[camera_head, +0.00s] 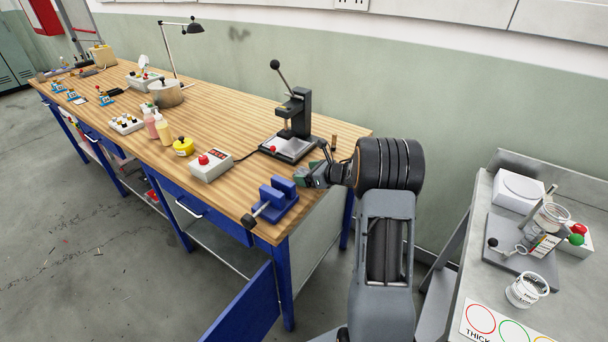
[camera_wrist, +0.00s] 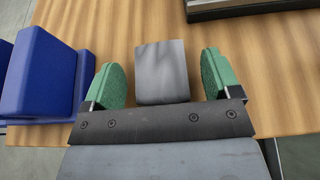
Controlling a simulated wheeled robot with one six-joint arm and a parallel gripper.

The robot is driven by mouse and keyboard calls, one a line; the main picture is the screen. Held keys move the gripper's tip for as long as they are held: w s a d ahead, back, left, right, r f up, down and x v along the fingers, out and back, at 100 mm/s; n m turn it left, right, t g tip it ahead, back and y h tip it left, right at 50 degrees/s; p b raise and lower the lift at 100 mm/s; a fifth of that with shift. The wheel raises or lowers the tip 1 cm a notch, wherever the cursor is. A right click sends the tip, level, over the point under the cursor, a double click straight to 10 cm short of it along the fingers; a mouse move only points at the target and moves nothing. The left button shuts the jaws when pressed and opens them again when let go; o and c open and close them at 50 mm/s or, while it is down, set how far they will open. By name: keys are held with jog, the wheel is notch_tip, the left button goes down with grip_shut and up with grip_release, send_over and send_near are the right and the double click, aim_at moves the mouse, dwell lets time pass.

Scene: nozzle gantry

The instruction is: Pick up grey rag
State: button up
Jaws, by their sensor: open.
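The grey rag (camera_wrist: 162,72) shows in the wrist view as a flat grey, roughly square piece on the wooden bench top. My gripper (camera_wrist: 161,62) is open, with one green finger on each side of the rag. A gap of wood shows between the rag and each finger, and the rag's near edge is close to the dark gripper bar. In the head view my gripper (camera_head: 313,175) is low over the near right end of the bench, and I cannot make out the rag there.
A blue vise (camera_head: 275,200) stands left of my gripper, and in the wrist view it is close to the left finger (camera_wrist: 40,80). A black lever press (camera_head: 292,125) stands behind. A control box (camera_head: 211,166) with a red button is further left. The bench's right edge is near.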

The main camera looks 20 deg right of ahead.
jog(key=shift+w+a+f, duration=0.2)
jog(key=shift+w+a, duration=0.05)
jog(key=shift+w, duration=0.05)
jog(key=shift+c, duration=0.5)
jog(key=c, duration=0.9)
